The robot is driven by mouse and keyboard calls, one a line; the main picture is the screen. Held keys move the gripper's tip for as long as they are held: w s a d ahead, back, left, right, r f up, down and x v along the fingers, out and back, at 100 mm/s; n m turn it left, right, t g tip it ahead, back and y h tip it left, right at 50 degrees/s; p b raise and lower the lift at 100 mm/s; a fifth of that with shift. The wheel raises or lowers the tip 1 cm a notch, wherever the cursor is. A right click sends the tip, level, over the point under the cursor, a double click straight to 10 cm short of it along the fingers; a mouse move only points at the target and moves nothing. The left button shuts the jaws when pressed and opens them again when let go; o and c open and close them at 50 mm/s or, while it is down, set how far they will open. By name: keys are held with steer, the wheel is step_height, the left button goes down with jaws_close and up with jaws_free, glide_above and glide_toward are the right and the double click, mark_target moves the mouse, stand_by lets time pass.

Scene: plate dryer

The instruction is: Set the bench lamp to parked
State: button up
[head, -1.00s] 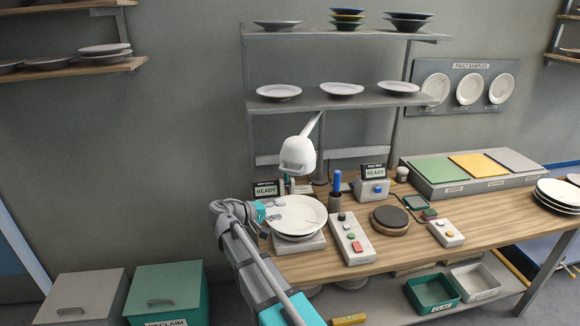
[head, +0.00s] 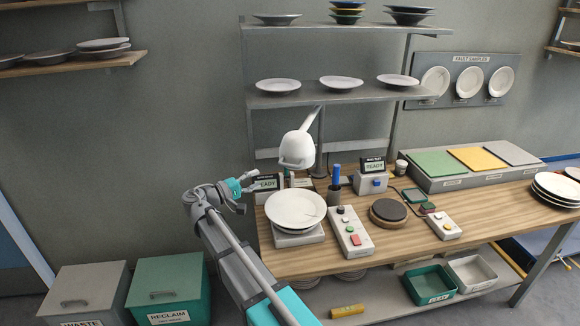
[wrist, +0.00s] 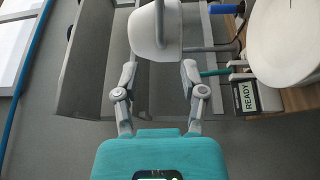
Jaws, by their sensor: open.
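The bench lamp (head: 297,150) has a white head on a white arm, attached near the shelf frame at the back of the bench. Its head hangs over the back left of the bench, behind the white plate. In the wrist view the lamp head (wrist: 155,32) is ahead of my gripper, in line with the gap between the fingers. My gripper (head: 242,192) is left of the plate, lower than the lamp head. It also shows in the wrist view (wrist: 159,72), open and empty, its fingers spread apart. I cannot tell whether a finger touches the lamp.
A white plate (head: 296,208) rests on a scale-like stand close right of my gripper. A READY display (head: 266,183) stands behind it.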

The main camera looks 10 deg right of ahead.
mark_target(290, 166)
steer(key=x, duration=1.3)
steer(key=shift+d, duration=0.2)
jaws_close()
steer(key=shift+d, duration=0.15)
